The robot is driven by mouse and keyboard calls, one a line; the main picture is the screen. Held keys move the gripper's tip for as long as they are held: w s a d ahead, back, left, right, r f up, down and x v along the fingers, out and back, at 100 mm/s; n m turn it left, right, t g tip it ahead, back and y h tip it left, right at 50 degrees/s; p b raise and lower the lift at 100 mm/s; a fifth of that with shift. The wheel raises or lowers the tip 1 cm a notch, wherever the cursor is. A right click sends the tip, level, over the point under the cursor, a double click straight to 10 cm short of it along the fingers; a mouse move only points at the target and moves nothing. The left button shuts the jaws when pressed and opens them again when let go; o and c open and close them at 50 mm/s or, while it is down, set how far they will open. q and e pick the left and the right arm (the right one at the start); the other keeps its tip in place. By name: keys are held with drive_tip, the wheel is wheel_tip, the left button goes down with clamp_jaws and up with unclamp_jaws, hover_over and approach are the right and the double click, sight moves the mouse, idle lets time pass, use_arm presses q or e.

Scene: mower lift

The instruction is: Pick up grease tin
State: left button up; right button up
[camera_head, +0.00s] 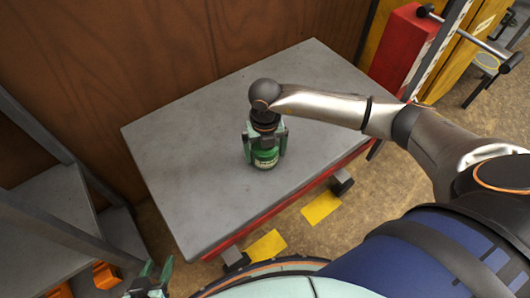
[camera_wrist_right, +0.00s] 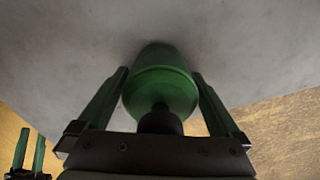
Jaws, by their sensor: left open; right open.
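The grease tin (camera_head: 264,158) is a green container with a pale label band, upright on the grey tabletop. In the right wrist view the green tin (camera_wrist_right: 160,88) fills the space between the fingers, with a dark part at its near end. My right gripper (camera_head: 265,146) reaches down from above with its fingers on either side of the tin. It is open, and I cannot tell whether either finger touches the tin. My left gripper (camera_head: 156,268) is open and empty at the bottom left, away from the table.
The grey lift table (camera_head: 190,160) is otherwise bare around the tin. A red cabinet (camera_head: 402,48) stands at the back right, and a wooden wall (camera_head: 120,60) is behind. Grey shelving (camera_head: 45,205) stands at the left. Yellow plates (camera_head: 321,206) lie by the table's front edge.

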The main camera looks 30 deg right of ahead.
drive_tip(key=shift+c, duration=0.2)
drive_tip(key=shift+w+r, duration=0.1)
drive_tip(key=shift+r, duration=0.05)
clamp_jaws()
idle(0.3)
drive_tip(key=shift+r, duration=0.1)
